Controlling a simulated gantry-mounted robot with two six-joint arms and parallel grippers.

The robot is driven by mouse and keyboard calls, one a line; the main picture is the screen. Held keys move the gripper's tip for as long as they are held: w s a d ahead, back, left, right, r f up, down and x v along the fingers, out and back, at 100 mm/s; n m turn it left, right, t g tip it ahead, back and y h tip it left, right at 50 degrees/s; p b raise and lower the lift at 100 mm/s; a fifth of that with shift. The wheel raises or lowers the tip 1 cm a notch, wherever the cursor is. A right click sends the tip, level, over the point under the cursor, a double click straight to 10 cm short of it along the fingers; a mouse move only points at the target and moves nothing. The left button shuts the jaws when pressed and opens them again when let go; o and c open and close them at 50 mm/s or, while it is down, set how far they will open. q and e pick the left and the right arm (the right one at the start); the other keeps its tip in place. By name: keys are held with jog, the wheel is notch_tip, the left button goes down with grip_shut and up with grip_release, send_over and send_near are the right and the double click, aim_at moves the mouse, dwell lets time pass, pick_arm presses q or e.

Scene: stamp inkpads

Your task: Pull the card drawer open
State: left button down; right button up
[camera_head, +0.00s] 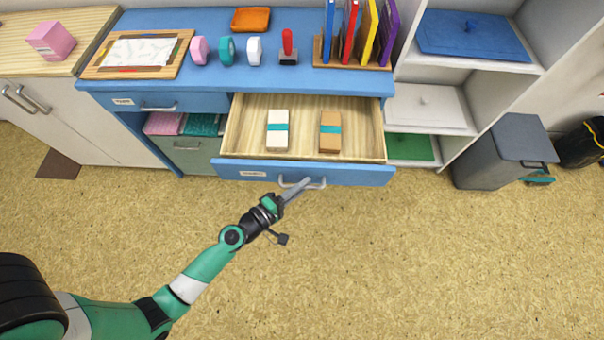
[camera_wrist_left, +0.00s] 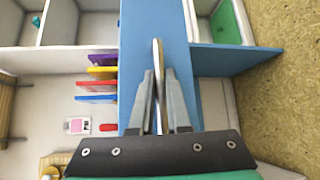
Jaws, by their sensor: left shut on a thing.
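The card drawer (camera_head: 240,170) is a wide blue-fronted drawer with a pale wood inside, under the blue desk. It stands well pulled out. Two card stacks lie in it, a white one (camera_head: 278,130) and a tan one (camera_head: 330,132), each with a teal band. My left gripper (camera_head: 304,184) is at the drawer's front and shut on the metal handle (camera_head: 318,183). In the left wrist view the handle bar (camera_wrist_left: 158,85) runs between the two fingers (camera_wrist_left: 160,105). My right gripper shows in neither view.
The blue desk top (camera_head: 220,70) holds a paper tray, coloured rolls, a red-handled stamp (camera_head: 288,48) and upright folders (camera_head: 360,35). A shelf unit and a grey bin (camera_head: 505,150) stand at the right. The floor (camera_head: 400,260) in front is clear.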

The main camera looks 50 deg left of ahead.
pick_arm(q)
jog(key=shift+s+d, duration=0.35)
jog(key=c, duration=0.9)
grip_release()
jog(key=s, duration=0.3)
jog(key=s+r+b, duration=0.1)
jog(key=s, duration=0.3)
jog(key=s+b, duration=0.1)
jog(key=s, duration=0.3)
jog(key=shift+s+r, duration=0.2)
jog(key=shift+r, duration=0.15)
